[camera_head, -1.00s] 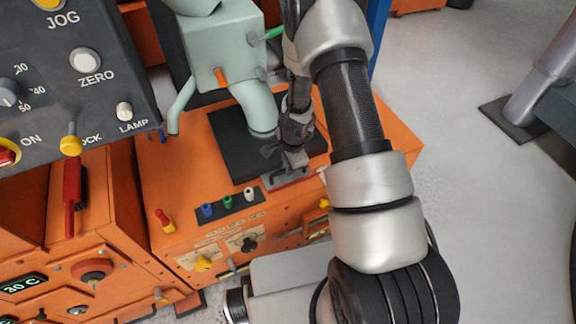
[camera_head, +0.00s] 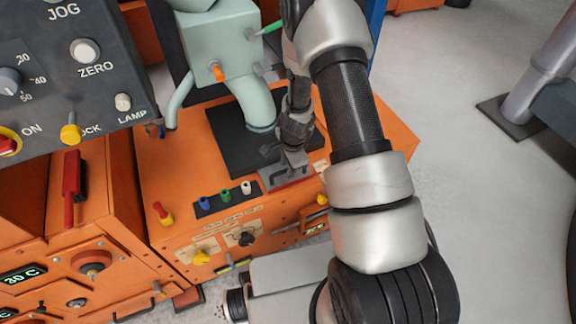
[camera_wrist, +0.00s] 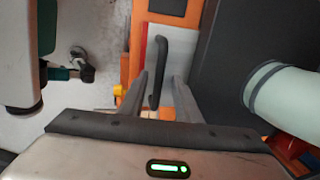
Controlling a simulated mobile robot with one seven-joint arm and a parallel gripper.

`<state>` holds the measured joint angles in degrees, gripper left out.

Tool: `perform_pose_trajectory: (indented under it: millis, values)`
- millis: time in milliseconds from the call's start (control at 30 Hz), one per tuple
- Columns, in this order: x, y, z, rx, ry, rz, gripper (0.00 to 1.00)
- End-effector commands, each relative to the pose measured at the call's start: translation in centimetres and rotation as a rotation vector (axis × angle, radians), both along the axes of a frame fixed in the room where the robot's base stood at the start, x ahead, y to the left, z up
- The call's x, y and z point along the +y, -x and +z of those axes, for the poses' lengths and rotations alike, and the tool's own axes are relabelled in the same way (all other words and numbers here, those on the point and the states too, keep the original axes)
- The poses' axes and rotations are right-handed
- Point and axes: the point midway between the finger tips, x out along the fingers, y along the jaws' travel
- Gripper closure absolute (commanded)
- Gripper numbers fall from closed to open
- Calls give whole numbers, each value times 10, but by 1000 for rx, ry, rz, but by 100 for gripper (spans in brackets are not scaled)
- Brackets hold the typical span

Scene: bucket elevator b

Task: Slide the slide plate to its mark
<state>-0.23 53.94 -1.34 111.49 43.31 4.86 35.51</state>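The slide plate (camera_head: 268,181) is a small grey plate with a dark bar handle (camera_head: 291,178), near the front edge of the orange cabinet top, with a red strip along its front side. My gripper (camera_head: 291,158) is over it, pointing down. In the wrist view, the handle (camera_wrist: 159,60) runs between my two fingers (camera_wrist: 158,95), which stand apart with gaps showing beside the bar. My gripper is open. The grey plate also shows in the wrist view (camera_wrist: 177,45). I cannot make out the mark for certain; my gripper covers part of the plate.
A black pad (camera_head: 228,140) and a pale green pipe (camera_head: 254,105) stand just behind the plate. Coloured buttons (camera_head: 226,195) and a black knob (camera_head: 246,239) are in front. A control panel (camera_head: 85,80) hangs at upper left. Grey floor lies open at right.

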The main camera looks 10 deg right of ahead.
Motion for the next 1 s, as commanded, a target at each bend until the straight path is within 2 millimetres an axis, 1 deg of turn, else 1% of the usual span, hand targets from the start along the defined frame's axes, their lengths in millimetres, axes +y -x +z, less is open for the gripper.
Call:
perform_pose_trajectory:
  millis: [200,267,367,467,600,800,900,1000]
  values:
    - [0,0,2,-1,0,0,70]
    - [0,0,7,-2,1,0,70]
    - [0,3,21,-2,0,1,70]
    - [-1,6,42,-3,0,0,70]
    - [-2,13,78,-4,2,2,70]
    - [-4,23,125,-3,1,2,70]
    - [-5,27,144,-2,0,0,70]
    - [-6,30,158,-1,1,2,70]
